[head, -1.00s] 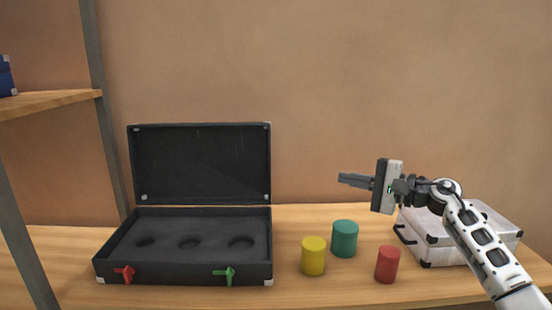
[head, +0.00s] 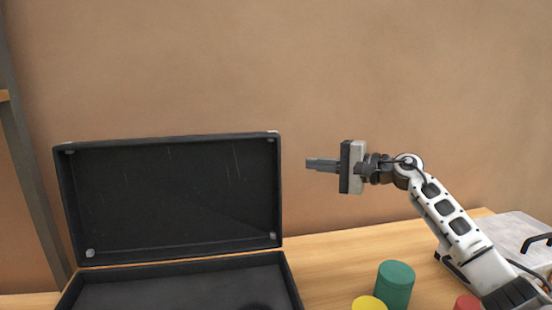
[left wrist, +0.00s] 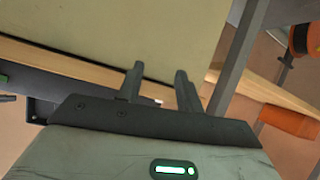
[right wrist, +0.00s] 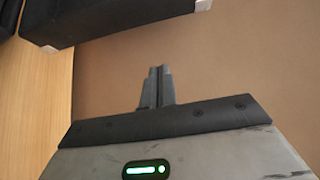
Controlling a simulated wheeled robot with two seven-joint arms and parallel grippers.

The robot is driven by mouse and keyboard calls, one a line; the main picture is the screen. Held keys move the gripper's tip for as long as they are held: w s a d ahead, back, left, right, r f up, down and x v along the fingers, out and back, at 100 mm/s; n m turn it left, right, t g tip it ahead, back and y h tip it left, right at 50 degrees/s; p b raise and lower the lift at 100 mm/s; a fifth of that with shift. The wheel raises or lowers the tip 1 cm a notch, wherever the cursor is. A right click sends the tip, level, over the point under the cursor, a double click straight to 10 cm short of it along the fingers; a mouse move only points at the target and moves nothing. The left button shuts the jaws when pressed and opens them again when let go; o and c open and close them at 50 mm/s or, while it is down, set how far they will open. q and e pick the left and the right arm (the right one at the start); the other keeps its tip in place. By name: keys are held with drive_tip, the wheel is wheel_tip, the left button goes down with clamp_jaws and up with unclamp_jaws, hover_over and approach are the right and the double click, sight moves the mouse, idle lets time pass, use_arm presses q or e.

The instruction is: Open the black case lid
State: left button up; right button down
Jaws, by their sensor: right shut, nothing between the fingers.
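The black case (head: 190,272) is at the lower left of the head view, and its base runs off the bottom edge. Its lid (head: 170,200) stands upright at the back, open, with the dark inner side facing me. My right gripper (head: 310,164) is shut and empty, in the air to the right of the lid and apart from it. In the right wrist view its fingers (right wrist: 158,72) are together, and a black part of the case (right wrist: 100,15) shows at the upper left. My left gripper (left wrist: 159,76) shows only in the left wrist view, fingers apart and empty.
A green cylinder (head: 396,285), a yellow cylinder (head: 368,303) and a red cylinder (head: 467,302) stand on the wooden table (head: 340,252) right of the case. A white case (head: 510,236) is at the far right. A grey shelf post (head: 35,180) rises at the left.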

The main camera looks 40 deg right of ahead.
use_arm(q)
drive_tip(key=r+p, duration=0.1)
drive_tip(key=p, duration=0.1)
drive_tip(key=r+p, duration=0.1)
drive_tip(key=shift+s+a+r+p, duration=0.1)
drive_tip(key=shift+s+a+p, duration=0.05)
drive_tip(key=shift+s+p, duration=0.15)
use_arm(e)
drive_tip(key=w+a, duration=0.4)
drive_tip(key=a, duration=0.2)
drive_tip(key=shift+w, duration=0.2)
